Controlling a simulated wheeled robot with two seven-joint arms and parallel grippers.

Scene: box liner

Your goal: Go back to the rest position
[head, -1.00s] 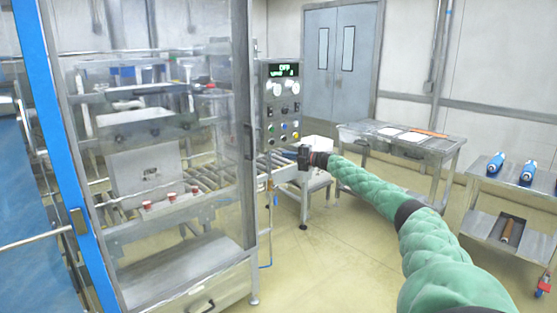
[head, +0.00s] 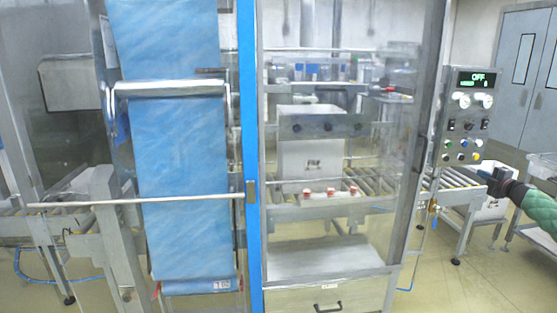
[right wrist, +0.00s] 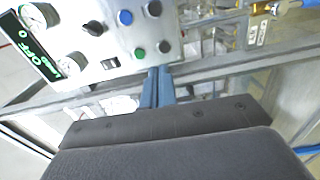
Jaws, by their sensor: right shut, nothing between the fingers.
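My right arm, in a green quilted sleeve, comes in from the right edge of the head view. My right gripper (head: 488,175) is shut and empty, in front of and just below the control panel (head: 470,116). The panel has a lit display reading OFF, two gauges, a black switch and several coloured buttons. In the right wrist view the closed fingers (right wrist: 157,88) point toward the lower edge of the panel (right wrist: 120,30), with a gap I cannot judge. My left gripper is not in view.
The machine's clear door (head: 340,160) and blue post (head: 250,150) stand in the middle. A blue film sheet (head: 180,150) hangs at the left over a metal roller. A conveyor (head: 375,186) runs behind the door. Open floor (head: 490,285) lies at the lower right.

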